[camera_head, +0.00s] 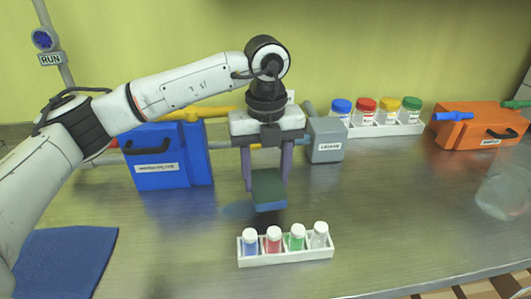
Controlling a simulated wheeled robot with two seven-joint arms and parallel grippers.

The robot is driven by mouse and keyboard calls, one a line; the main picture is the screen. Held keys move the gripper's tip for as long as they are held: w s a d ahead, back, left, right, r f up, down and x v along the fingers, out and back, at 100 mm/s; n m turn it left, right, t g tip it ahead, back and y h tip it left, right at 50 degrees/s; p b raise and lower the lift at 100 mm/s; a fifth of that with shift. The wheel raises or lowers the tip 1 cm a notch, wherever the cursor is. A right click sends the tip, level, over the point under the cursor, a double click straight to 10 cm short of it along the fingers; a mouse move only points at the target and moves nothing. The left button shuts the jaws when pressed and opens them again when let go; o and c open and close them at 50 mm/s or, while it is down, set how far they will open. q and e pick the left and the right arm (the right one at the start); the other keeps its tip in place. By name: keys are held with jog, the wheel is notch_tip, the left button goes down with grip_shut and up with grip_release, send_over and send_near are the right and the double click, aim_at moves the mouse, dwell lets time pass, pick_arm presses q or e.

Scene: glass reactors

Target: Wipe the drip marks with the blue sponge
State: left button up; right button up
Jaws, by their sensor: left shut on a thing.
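My left gripper (268,182) comes in from the left and points down over the steel bench (400,205). It is shut on the blue sponge (270,190), which has a dark green top and a blue lower part. The sponge hangs between the two fingers, behind the white vial rack (286,255). A dark bluish patch lies on the bench around and left of the sponge; I cannot tell whether it is a shadow or a mark. I cannot make out clear drip marks. My right gripper is not in view.
The white rack holds several capped vials. A blue box (168,160), a grey box (325,140), a rack of coloured-lid jars (385,127) and an orange box (480,130) stand behind. A blue cloth (62,262) lies front left. The bench right of centre is clear.

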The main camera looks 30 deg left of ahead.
pick_arm(q)
jog(key=shift+r+p, duration=1)
jog(key=shift+r, duration=0.85)
